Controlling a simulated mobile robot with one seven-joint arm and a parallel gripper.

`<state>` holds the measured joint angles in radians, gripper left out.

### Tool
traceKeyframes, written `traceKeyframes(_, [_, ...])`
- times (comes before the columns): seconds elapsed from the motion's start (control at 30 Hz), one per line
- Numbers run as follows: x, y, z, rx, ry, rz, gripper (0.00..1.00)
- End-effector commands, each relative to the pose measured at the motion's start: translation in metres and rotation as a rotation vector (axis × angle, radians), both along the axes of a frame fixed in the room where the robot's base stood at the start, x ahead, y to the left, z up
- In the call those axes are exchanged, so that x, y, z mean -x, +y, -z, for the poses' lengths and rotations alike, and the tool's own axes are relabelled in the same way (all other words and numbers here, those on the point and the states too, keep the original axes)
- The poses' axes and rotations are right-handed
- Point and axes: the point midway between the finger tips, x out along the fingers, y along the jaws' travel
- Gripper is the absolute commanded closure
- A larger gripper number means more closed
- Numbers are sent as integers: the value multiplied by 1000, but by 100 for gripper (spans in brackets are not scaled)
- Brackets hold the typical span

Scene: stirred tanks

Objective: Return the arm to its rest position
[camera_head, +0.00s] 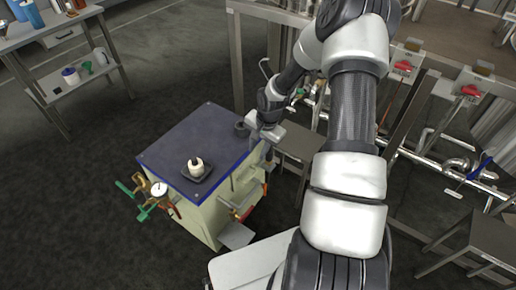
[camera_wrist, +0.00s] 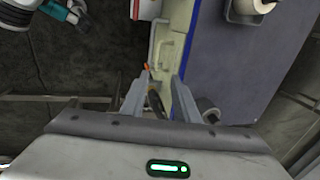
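My gripper (camera_head: 262,142) is at the right edge of the blue-topped cabinet (camera_head: 185,135), at the end of my bent arm. In the wrist view its two fingers (camera_wrist: 159,80) stand apart beside the cabinet's pale side. A thin dark piece with an orange tip (camera_wrist: 151,72) shows between the fingers. I cannot tell whether they touch it; it looks like a part on the cabinet's side. My arm fills the right middle of the head view and hides what is behind it.
A white cylinder (camera_head: 196,167) stands on a black tray on the cabinet top. A dark ring (camera_head: 241,129) lies near my gripper. Valves (camera_head: 148,196) jut from the cabinet's left. Steel frames, pipes and red-handled valves (camera_head: 403,67) stand at right. Open floor (camera_head: 60,200) lies left.

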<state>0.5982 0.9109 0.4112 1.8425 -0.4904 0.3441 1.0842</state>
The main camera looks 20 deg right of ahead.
Motion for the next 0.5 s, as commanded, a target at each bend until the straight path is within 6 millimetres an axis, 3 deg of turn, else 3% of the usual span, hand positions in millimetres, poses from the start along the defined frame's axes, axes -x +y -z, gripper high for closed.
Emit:
traceKeyframes(0.3, [-1,0,-7,11,-4,-12,72])
traceKeyframes(0.37, [-1,-1,-20,34,-8,-38,72])
traceKeyframes(0.5, [4,-2,-80,129,-25,-149,72])
